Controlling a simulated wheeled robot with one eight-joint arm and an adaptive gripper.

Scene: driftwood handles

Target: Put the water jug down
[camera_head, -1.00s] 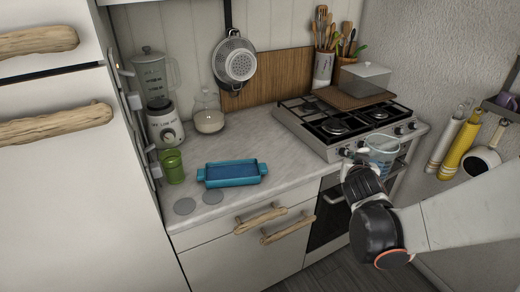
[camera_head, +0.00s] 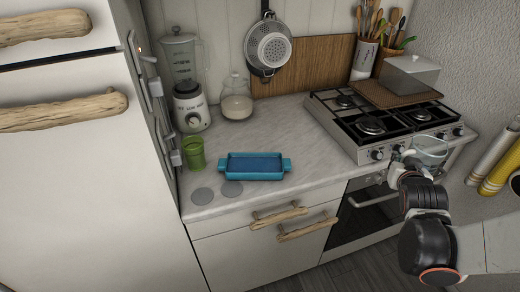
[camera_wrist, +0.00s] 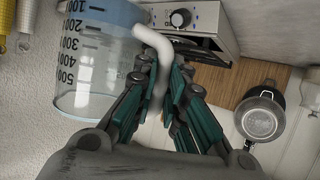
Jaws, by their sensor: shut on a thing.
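The water jug (camera_head: 430,150) is a clear measuring jug with a bluish tint, at the right in the head view, in front of the stove's right front. In the wrist view the jug (camera_wrist: 88,60) shows dark measuring marks and a white handle (camera_wrist: 157,62). My gripper (camera_head: 398,170) is shut on the jug's handle; in the wrist view its teal-sided fingers (camera_wrist: 165,85) stand on either side of the handle. The jug is held in the air, apart from the counter.
The grey counter (camera_head: 300,145) has a bare stretch between the stove (camera_head: 385,125) and the blue baking dish (camera_head: 255,166). A green cup (camera_head: 194,153), blender (camera_head: 188,85) and glass jar (camera_head: 236,97) stand at the left and back. A covered box (camera_head: 410,75) sits on a board over the stove.

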